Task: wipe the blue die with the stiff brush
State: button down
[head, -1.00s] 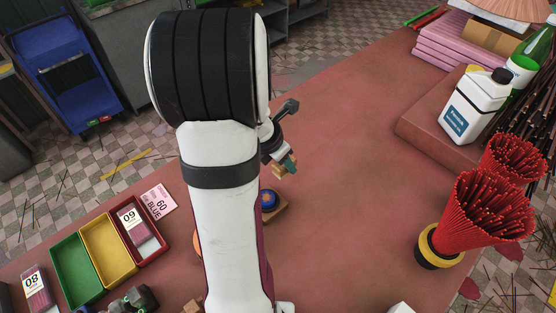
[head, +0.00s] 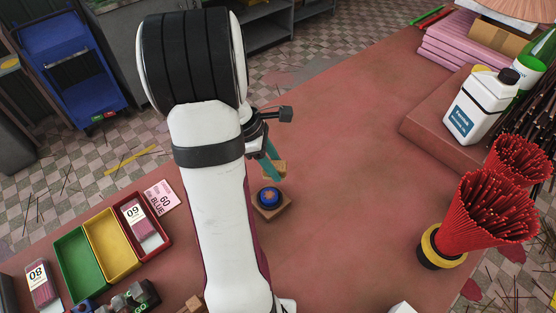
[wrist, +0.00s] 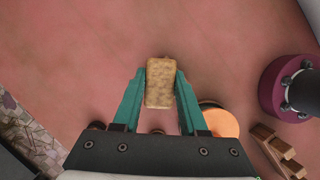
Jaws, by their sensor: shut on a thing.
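The blue die (head: 268,196) is a small round blue piece with a brownish middle. It sits on a square wooden block on the red table, just below my gripper in the head view. My gripper (head: 273,160) has teal fingers and is shut on the stiff brush (head: 280,169). The brush shows as a tan, speckled block between the fingertips in the wrist view (wrist: 159,83). In the head view it appears above and slightly right of the die, with no clear contact. I cannot make out the die in the wrist view.
Red incense bundles (head: 482,207) and a white jug (head: 481,105) stand right. An orange disc (wrist: 220,121) lies near. The middle table is clear.

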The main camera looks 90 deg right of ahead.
send_over(275, 190)
jog(key=shift+f, duration=3)
jog(key=shift+w+a+f, duration=0.2)
jog(key=shift+f, duration=0.15)
jog(key=shift+w+a+f, duration=0.15)
jog(key=shift+f, duration=0.2)
jog(key=shift+w+a, duration=1)
jog(key=shift+a, duration=0.15)
jog(key=shift+s+d, duration=1.25)
jog(key=shift+d, duration=0.15)
jog(key=shift+s+d+r, duration=0.1)
jog(key=shift+d, duration=0.05)
jog(key=shift+r, duration=4.05)
